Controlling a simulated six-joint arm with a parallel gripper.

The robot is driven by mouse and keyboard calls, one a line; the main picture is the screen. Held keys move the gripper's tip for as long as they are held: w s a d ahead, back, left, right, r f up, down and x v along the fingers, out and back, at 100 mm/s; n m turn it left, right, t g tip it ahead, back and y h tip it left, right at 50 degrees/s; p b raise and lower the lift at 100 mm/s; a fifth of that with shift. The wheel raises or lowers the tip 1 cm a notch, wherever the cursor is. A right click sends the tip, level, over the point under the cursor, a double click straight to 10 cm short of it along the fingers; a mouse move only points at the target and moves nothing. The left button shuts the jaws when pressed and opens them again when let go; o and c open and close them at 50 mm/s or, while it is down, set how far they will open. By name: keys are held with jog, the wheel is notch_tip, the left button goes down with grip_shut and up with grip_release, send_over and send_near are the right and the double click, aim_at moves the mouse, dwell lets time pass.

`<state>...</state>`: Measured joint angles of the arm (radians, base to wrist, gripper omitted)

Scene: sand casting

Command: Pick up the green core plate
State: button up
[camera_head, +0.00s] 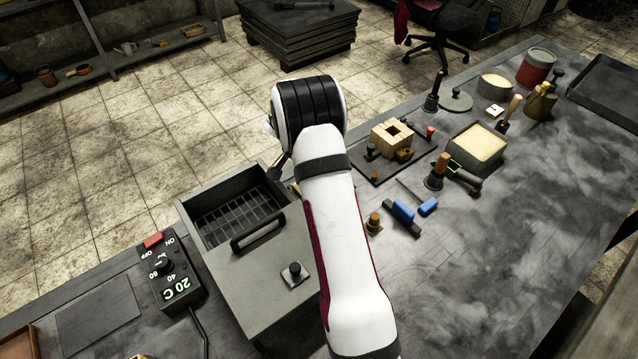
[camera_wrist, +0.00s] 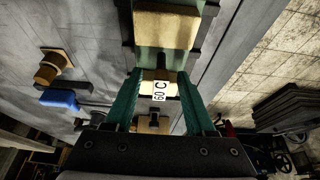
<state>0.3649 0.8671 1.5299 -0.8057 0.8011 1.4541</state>
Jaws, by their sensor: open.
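My gripper (camera_wrist: 158,100) shows in the wrist view as two green-tinted fingers standing apart. A pale piece with a "60 C" label (camera_wrist: 161,90) lies between or below them; I cannot tell whether they touch it. Just beyond the fingertips is a green surface, apparently the green core plate (camera_wrist: 163,58), with a tan block (camera_wrist: 166,29) on it. Its full outline is cut off by the picture edge and the fingers.
An open grey box with a wire rack (camera_head: 235,215) stands left of my arm, beside a control box reading 20 C (camera_head: 175,275). Right of my arm are a dark board with wooden blocks (camera_head: 395,150), blue-handled tools (camera_head: 402,212) and a sand-coloured tray (camera_head: 478,148). The bench's right front is clear.

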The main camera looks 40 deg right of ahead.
grip_shut()
jog(key=shift+r, duration=0.1)
dwell(0.4)
